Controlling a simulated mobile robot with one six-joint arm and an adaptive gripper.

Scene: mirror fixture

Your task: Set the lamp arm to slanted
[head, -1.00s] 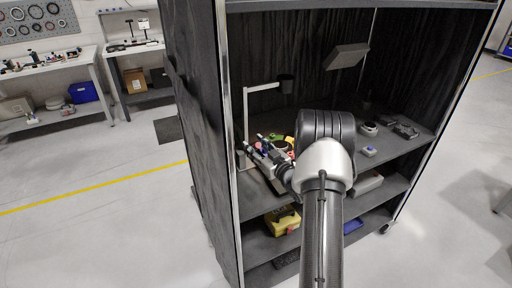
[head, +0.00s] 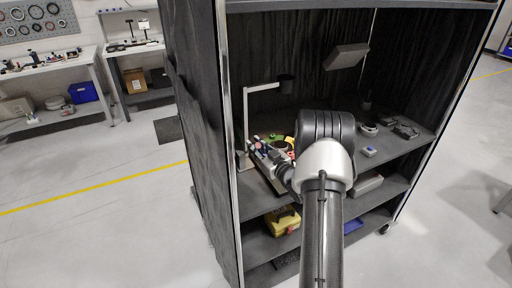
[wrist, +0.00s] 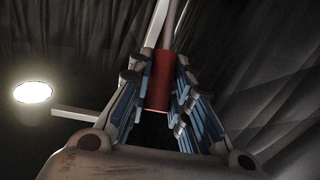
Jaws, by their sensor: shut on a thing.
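The lamp shows in the head view with a thin pale post (head: 246,115), a short near-horizontal arm (head: 264,86) and a dark shade (head: 286,84). In the wrist view its lit round face (wrist: 33,92) glows at the left, with a pale bar (wrist: 90,116) running toward my gripper. My gripper (head: 254,148) is at the lower part of the post in the head view. In the wrist view my gripper (wrist: 160,95) is shut on a red cylindrical grip (wrist: 160,80), between blue-padded fingers. A pale rod rises above the grip.
The lamp stands in a dark shelf unit with a chrome upright (head: 229,110) just left of it. A tilted grey panel (head: 346,56) is at the back right. Small items, including a grey box (head: 368,152), lie on the shelf right of my arm.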

